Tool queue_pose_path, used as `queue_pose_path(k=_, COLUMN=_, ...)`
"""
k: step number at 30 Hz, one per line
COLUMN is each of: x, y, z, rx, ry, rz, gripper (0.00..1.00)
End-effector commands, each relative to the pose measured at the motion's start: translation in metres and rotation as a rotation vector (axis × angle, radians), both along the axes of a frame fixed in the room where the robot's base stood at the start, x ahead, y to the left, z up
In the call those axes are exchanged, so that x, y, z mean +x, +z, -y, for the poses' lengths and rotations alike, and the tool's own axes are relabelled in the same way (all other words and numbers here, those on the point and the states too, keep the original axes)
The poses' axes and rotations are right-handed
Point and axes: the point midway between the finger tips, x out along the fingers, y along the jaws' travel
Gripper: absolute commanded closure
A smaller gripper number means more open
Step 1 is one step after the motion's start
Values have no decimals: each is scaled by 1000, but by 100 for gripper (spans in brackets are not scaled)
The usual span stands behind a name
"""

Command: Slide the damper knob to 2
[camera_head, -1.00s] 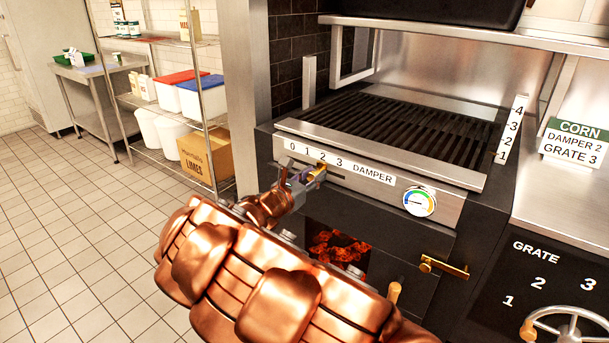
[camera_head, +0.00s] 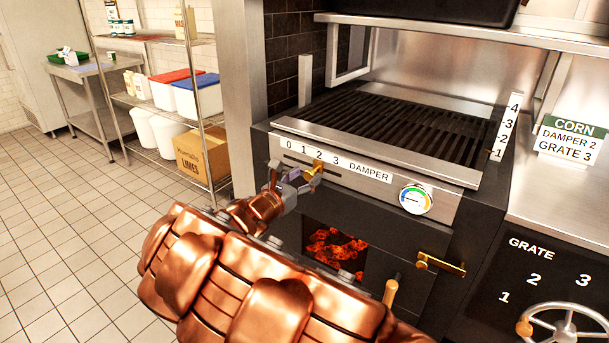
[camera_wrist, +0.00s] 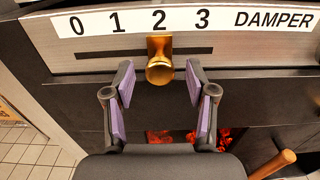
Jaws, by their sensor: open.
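The brass damper knob (camera_wrist: 160,66) sits in its slot directly below the 2 on the damper scale (camera_wrist: 190,20) in the wrist view. In the head view the knob (camera_head: 314,168) shows at the front of the grill, just beyond my fingertips. My gripper (camera_wrist: 158,82) is open, with one finger to the left of the knob and one to the right. The fingers appear apart from it and slightly back from the panel. My gripper also shows in the head view (camera_head: 296,181), with my copper arm behind it.
A round gauge (camera_head: 416,199) is right of the scale. Below are a glowing firebox window (camera_head: 335,250) and a brass handle (camera_head: 441,264). A sign (camera_head: 573,140) reads corn, damper 2, grate 3. A grate wheel (camera_head: 566,331) is at lower right. Floor at left is clear.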

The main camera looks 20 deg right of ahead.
Motion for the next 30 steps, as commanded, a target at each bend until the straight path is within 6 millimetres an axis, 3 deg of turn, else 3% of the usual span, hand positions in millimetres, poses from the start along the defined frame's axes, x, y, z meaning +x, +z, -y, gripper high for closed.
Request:
queue_pose_path(k=15, x=-44, y=1, z=-65, rx=-1, ry=6, rz=-1, gripper=44)
queue_pose_path(k=22, x=-55, y=1, z=-79, rx=-1, ry=3, rz=0, gripper=44)
queue_pose_path(k=30, x=-58, y=1, z=-81, rx=-1, ry=1, rz=0, gripper=44)
